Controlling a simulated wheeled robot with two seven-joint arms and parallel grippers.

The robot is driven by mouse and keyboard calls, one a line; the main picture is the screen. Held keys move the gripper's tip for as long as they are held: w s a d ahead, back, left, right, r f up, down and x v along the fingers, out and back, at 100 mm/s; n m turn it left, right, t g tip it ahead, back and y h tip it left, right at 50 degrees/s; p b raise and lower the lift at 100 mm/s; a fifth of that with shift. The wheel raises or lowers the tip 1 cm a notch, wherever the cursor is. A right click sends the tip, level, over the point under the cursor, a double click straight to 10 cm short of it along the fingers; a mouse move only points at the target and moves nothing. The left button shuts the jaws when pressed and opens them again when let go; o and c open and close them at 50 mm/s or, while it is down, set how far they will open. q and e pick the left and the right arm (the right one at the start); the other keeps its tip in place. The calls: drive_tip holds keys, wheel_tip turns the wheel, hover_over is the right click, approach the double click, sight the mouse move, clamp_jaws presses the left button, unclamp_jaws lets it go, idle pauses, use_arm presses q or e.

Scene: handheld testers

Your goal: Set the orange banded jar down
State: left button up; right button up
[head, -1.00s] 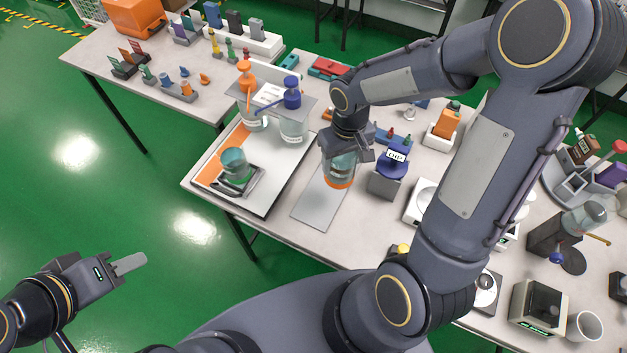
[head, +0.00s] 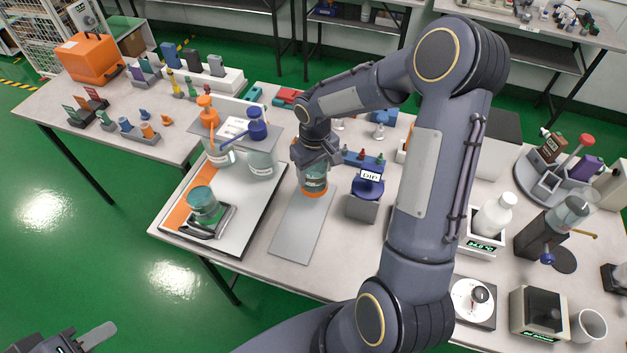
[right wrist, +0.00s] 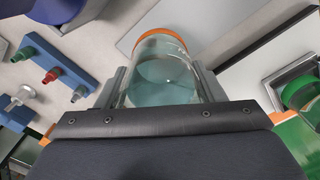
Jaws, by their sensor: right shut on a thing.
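The orange banded jar (head: 315,181) is clear glass with pale teal contents and an orange band at its lower end. It is upright over the far end of a grey rectangular mat (head: 296,238); I cannot tell whether its base touches. My right gripper (head: 316,165) is shut around its sides. In the right wrist view the jar (right wrist: 165,75) sits between both fingers (right wrist: 160,90), its orange rim showing at the far end. My left gripper (head: 92,340) is at the bottom left, away from the table and partly cut off; its opening is unclear.
A purple-lidded pot (head: 368,186) labelled DIP stands close right of the jar. Left is a white board (head: 242,225) bearing a teal jar (head: 203,202) and a stand with pump bottles (head: 262,160). A blue rack (head: 360,160) is behind. The mat's near part is clear.

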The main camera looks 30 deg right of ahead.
drive_tip(key=shift+w+d+f, duration=0.1)
drive_tip(key=shift+w+f, duration=0.2)
drive_tip(key=shift+f, duration=0.1)
drive_tip(key=shift+w+d+f+b, duration=0.1)
drive_tip(key=shift+w+f+b, duration=0.05)
drive_tip(key=shift+f+b, duration=0.65)
drive_tip(key=shift+w+f+b, duration=0.15)
drive_tip(key=shift+f+b, duration=0.3)
drive_tip(key=shift+f, duration=0.55)
drive_tip(key=shift+f, duration=0.2)
drive_tip(key=o, duration=1.4)
drive_tip(key=shift+r, duration=0.1)
